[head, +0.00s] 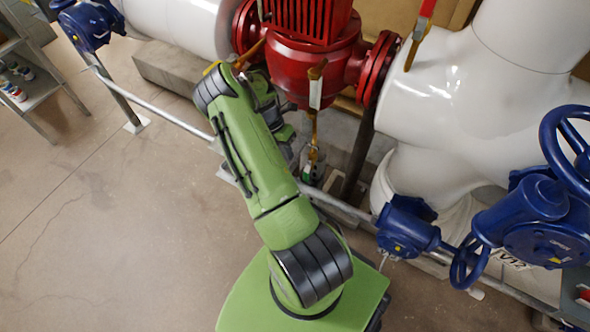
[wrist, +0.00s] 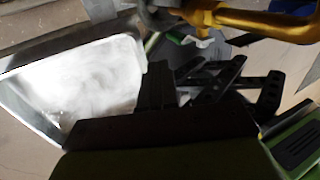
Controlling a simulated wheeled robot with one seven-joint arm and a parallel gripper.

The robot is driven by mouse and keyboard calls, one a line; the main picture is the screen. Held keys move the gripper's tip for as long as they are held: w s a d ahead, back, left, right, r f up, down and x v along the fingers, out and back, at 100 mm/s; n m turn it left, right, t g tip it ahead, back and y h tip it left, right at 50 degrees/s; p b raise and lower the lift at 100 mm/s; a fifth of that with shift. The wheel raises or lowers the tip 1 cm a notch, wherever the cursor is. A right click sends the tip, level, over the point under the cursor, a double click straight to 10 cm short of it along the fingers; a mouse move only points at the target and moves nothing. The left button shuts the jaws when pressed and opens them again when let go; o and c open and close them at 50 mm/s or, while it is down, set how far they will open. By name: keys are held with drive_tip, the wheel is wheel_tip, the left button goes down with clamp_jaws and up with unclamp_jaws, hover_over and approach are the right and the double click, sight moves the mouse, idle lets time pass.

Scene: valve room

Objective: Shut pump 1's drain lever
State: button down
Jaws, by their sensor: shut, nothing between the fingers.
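In the head view the red pump (head: 305,60) stands at the top middle between white pipes. A brass-coloured drain fitting (head: 313,128) hangs below its front, and a tag hangs above it. I cannot make out the drain lever's angle in the head view. A yellow lever or pipe piece (wrist: 250,20) crosses the upper right of the wrist view, just past my gripper (wrist: 158,80). My gripper's dark fingers are shut and empty, with no clear contact on the yellow piece. In the head view my green forearm mostly hides the gripper, close to the pump's lower front.
A grey rail (head: 165,105) runs along the floor in front of the pump. Blue valves with handwheels (head: 540,225) stand at right, another blue valve (head: 88,25) at upper left. A red-handled lever (head: 421,30) is at upper right. A shelf (head: 35,85) stands far left; the left floor is clear.

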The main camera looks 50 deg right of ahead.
drive_tip(key=b+x, duration=0.3)
drive_tip(key=x, duration=0.7)
drive_tip(key=shift+s+f+g, duration=0.1)
drive_tip(key=shift+s+g, duration=0.1)
drive_tip(key=shift+g, duration=0.55)
drive_tip(key=shift+s+f+g, duration=0.1)
drive_tip(key=shift+s+g, duration=0.1)
drive_tip(key=shift+g, duration=0.55)
drive_tip(key=shift+r, duration=0.1)
wheel_tip(320, 180, up, 10)
drive_tip(key=p, duration=0.4)
hover_over(307, 171)
drive_tip(key=w+a, duration=0.1)
drive_tip(key=w, duration=0.1)
drive_tip(key=shift+w, duration=0.1)
